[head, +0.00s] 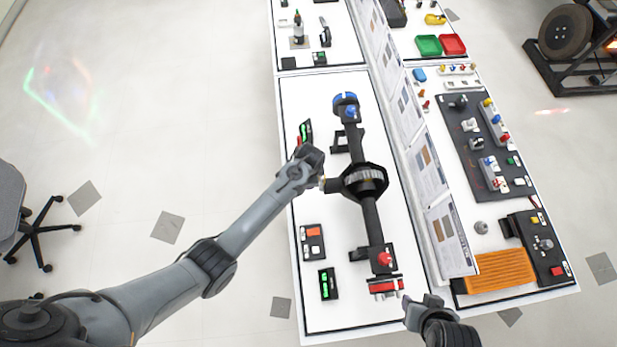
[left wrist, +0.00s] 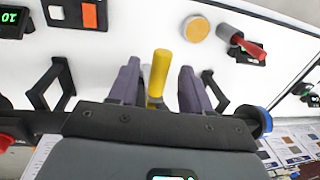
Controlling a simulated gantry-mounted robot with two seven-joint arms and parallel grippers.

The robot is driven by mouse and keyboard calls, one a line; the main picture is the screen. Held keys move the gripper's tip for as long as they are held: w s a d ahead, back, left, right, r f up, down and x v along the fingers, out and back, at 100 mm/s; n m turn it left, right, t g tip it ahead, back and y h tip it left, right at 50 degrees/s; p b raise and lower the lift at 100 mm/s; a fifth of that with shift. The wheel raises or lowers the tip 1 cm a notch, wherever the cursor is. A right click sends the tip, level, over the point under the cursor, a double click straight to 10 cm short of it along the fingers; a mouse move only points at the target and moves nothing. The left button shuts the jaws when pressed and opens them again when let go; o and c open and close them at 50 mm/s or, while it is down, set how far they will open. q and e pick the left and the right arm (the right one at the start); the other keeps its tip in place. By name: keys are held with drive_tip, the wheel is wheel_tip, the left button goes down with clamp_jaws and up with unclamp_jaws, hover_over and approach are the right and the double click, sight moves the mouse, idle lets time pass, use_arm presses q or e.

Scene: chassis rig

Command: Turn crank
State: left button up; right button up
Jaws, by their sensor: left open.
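The long black axle rig (head: 371,218) lies on the white table, with a round housing (head: 364,181) at its middle. A yellow crank handle (left wrist: 159,70) stands between the two fingers of my left gripper (left wrist: 158,88) in the left wrist view. The fingers are apart, with a gap visible on each side of the handle. In the head view my left gripper (head: 317,174) is just left of the housing and hides most of the handle. My right gripper (head: 415,302) is at the lower right, by the table's front; its jaw state is unclear.
A blue fitting (head: 350,112) is at the rig's far end, a red one (head: 384,259) at the near end. A box with an orange button (head: 314,232) and a green display (head: 328,284) sit left of the rig. A panel divider (head: 432,178) runs along the right.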

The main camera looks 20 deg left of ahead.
use_arm(q)
drive_tip(key=shift+f, duration=0.3)
drive_tip(key=shift+c, duration=0.2)
clamp_jaws()
